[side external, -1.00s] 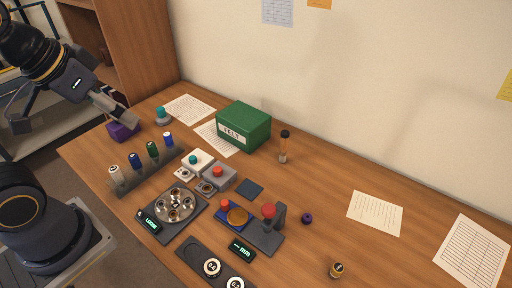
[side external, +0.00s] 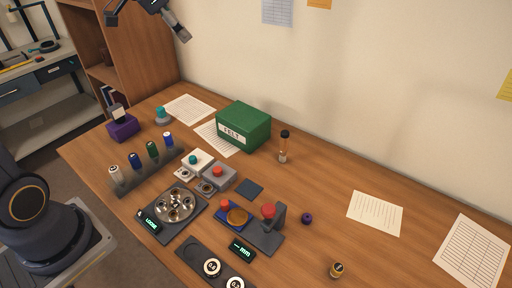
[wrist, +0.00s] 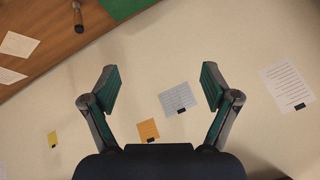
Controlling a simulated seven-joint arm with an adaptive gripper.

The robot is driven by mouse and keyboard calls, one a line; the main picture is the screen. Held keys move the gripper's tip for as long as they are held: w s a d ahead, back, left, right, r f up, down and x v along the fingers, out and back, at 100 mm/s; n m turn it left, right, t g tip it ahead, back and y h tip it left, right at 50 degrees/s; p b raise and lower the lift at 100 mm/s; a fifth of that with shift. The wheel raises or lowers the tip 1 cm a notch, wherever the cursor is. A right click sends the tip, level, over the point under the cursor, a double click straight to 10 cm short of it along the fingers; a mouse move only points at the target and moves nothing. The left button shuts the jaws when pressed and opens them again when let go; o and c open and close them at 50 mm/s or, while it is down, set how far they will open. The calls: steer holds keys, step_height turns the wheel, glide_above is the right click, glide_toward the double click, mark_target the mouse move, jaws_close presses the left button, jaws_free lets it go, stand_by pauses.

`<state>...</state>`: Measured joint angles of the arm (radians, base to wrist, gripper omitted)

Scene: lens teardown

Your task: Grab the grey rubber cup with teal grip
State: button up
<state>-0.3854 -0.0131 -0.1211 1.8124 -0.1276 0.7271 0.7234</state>
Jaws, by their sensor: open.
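The grey rubber cup with a teal grip (side external: 162,116) stands upright at the back left of the wooden table, beside a paper sheet and the purple holder. Nothing touches it. My gripper (side external: 184,36) is high above the table's back edge, in front of the wall, up and to the right of the cup and well apart from it. In the wrist view my gripper (wrist: 160,84) is open, with its two teal-padded fingers wide apart and nothing between them. The cup is not in the wrist view.
The purple holder (side external: 122,128) stands left of the cup. The green felt box (side external: 244,126) is to its right, and a rack of several coloured bottles (side external: 145,175) is in front. The table's right side is mostly clear.

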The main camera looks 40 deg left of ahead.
steer(key=w+a+f+n, duration=0.1)
steer(key=w+a+f, duration=0.4)
steer(key=a+f, duration=0.5)
steer(key=n+g, duration=0.3)
steer(key=n, duration=0.1)
glide_toward(160, 108)
steer(key=x, duration=1.3)
steer(key=shift+r, duration=0.1)
steer(key=c, duration=1.3)
